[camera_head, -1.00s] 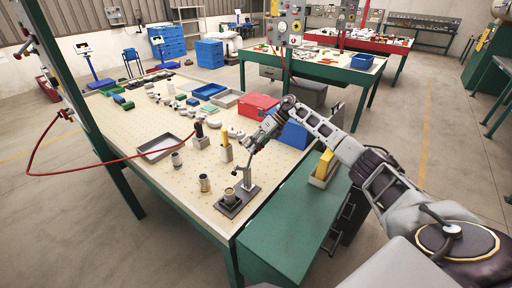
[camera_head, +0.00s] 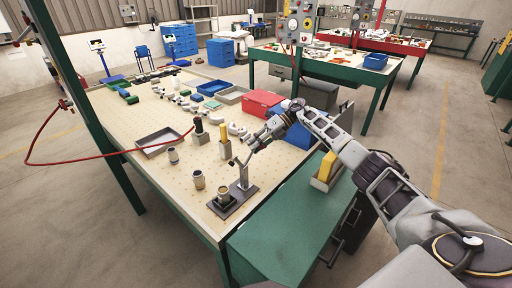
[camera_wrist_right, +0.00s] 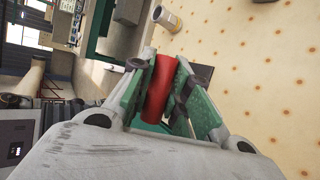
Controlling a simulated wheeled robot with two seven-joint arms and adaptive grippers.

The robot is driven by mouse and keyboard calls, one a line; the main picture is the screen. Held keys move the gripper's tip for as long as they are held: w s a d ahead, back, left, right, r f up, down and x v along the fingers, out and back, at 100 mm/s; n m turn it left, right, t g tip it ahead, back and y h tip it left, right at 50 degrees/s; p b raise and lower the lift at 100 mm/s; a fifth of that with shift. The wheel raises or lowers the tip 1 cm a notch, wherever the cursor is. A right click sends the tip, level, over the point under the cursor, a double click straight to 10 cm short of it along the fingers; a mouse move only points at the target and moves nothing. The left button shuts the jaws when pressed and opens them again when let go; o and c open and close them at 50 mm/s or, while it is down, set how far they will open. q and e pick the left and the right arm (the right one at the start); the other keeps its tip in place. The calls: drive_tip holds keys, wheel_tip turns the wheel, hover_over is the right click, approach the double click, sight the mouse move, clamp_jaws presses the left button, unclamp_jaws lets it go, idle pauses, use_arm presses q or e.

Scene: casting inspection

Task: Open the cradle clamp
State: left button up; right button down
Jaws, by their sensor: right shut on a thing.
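The cradle clamp (camera_head: 243,178) stands near the front right corner of the pegboard-like bench top. It has a dark base plate, an upright grey post and a short lever at the top. A small metal cup-like part (camera_head: 223,199) sits on the plate beside the post. My right gripper (camera_head: 250,148) is at the top of the post, by the lever. In the right wrist view, its green-padded fingers (camera_wrist_right: 163,82) are closed around a red handle (camera_wrist_right: 158,88). The fingers hide part of the handle. My left gripper is not in view.
A grey tray (camera_head: 160,142) lies left. A red box (camera_head: 262,103) and blue bin (camera_head: 297,135) are close behind my right arm.

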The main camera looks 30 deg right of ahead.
drive_tip(key=shift+w+d+f+b, duration=0.2)
drive_tip(key=shift+d+f+b, duration=0.3)
drive_tip(key=shift+f, duration=0.25)
drive_tip(key=c, duration=1.3)
unclamp_jaws()
drive_tip(key=shift+d, duration=0.1)
drive_tip(key=v, duration=1.2)
drive_tip(key=shift+s, duration=0.1)
